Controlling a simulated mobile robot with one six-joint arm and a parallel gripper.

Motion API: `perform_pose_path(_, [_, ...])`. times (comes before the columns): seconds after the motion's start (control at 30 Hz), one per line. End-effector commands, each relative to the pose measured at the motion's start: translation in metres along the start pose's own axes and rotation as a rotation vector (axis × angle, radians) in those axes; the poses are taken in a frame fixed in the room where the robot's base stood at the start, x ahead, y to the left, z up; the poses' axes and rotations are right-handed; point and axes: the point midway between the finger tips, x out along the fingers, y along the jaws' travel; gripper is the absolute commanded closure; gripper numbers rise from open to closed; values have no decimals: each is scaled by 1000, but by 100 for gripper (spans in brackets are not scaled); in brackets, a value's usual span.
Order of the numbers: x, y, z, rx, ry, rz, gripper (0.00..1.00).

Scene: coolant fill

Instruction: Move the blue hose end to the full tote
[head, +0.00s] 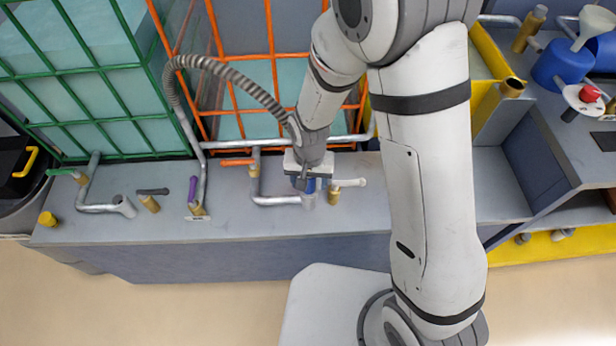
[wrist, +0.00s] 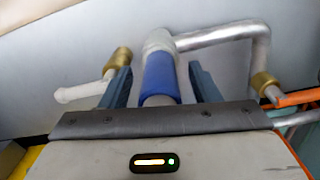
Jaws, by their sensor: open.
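The blue hose end (wrist: 160,78) sits at the open end of a silver pipe (wrist: 215,36) in the wrist view. In the head view it shows as a small blue patch (head: 309,186) under my gripper. My gripper (wrist: 160,72) is open, with one finger on each side of the blue sleeve; a gap shows on both sides. The green-caged tote (head: 75,75) stands at the left with pale teal contents reaching high. The orange-caged tote (head: 240,100) stands beside it, partly hidden by my arm, and its contents look lower. A grey ribbed hose (head: 225,72) arches toward my wrist.
The green tote's pipe (head: 122,205) ends open at the left. A blue jug and funnel (head: 562,66) are at the right.

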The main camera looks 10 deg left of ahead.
Motion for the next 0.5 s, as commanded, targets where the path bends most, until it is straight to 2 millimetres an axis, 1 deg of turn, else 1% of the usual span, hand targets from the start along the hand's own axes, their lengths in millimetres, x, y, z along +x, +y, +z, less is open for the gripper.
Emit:
perform_pose_path(0.07, [0,0,0,0,0,0,46])
perform_pose_path(0.5, [0,0,0,-1,0,0,82])
